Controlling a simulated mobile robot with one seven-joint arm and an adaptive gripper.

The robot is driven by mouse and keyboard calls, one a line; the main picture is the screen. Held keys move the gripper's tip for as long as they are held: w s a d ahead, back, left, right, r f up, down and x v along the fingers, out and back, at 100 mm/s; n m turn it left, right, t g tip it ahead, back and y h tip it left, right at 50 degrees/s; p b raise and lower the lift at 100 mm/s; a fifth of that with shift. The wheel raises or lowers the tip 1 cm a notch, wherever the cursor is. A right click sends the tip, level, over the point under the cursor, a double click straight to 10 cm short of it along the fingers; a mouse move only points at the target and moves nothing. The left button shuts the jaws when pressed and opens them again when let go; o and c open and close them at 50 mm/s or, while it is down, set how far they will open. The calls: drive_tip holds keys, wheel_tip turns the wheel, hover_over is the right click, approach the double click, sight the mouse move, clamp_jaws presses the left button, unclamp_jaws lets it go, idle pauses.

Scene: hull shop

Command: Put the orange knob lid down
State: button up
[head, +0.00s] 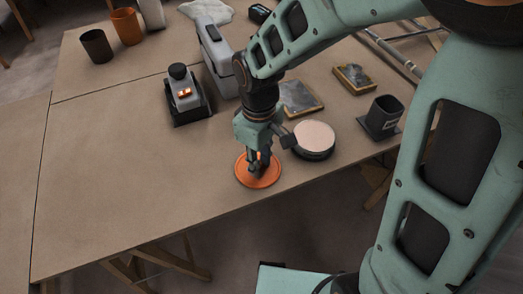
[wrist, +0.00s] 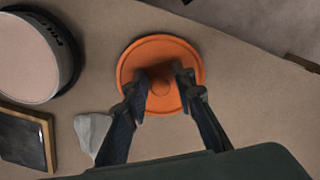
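The orange knob lid (head: 258,181) lies flat, knob up, near the front edge of the wooden table, and appears to rest on the tabletop. In the wrist view the lid (wrist: 162,52) is a round disc with a raised rim and a small round knob in its middle. My gripper (head: 257,168) points down over the lid. In the wrist view its two fingertips (wrist: 162,88) stand on either side of the knob, with a visible gap to it on each side. The gripper looks open around the knob. The fingertips' exact height above the lid is hard to tell.
A round black-sided pot with a pale top (head: 314,138) stands close right of the lid. Behind are framed plates (head: 298,97), a dark cup-like holder (head: 384,115), a grey device (head: 185,95) and a grey case (head: 218,62). The table's left front (head: 120,190) is clear.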

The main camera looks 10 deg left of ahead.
drive_tip(key=shift+o, duration=0.4)
drive_tip(key=shift+r, duration=0.1)
wheel_tip(320, 180, up, 12)
drive_tip(key=p, duration=0.2)
drive_tip(key=shift+p, duration=0.35)
drive_tip(key=shift+r, duration=0.1)
